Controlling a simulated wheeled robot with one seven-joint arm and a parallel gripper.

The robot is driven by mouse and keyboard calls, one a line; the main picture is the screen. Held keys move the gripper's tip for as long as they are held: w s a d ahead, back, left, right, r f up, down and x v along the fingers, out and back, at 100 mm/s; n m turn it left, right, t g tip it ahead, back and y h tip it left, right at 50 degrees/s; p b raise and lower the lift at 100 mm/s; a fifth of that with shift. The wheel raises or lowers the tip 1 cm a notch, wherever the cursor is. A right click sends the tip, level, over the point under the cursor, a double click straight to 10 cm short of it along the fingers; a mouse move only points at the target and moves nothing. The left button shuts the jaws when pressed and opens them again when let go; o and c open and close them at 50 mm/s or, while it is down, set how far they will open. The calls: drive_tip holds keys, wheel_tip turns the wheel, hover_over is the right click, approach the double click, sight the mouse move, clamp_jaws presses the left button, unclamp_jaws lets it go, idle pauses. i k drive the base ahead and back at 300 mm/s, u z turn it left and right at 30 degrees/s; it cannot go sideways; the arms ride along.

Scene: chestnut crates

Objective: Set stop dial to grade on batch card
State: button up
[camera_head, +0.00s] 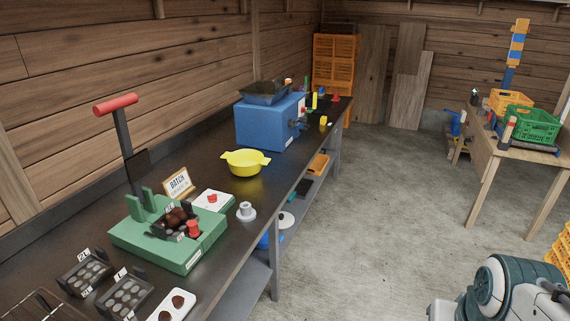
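The batch card (179,184) stands upright in a wooden frame on the dark bench. Its heading reads "BATCH"; the smaller writing is too small to read. In front of it is a green press (160,241) with a red-handled lever (116,104) raised. A dark tray with brown chestnuts and a red knob (193,228) sit on the press. I cannot tell whether this knob is the stop dial, and no setting is readable. A white plate with a red piece (212,198) lies beside the card. My gripper is not in view; only teal and white arm parts show at lower right.
A grey flanged piece (246,211) and yellow bowl (245,162) stand on the bench, with a blue hopper machine (268,122) beyond. Dark plates with round hollows (124,294) lie in front. A wooden table (520,149) holds crates at right. The concrete floor (370,210) between is clear.

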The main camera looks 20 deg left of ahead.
sight(211, 198)
drive_tip(key=u, duration=0.1)
drive_tip(key=i, duration=1.25)
drive_tip(key=u, duration=1.45)
drive_tip(key=i, duration=0.75)
drive_tip(key=u, duration=0.75)
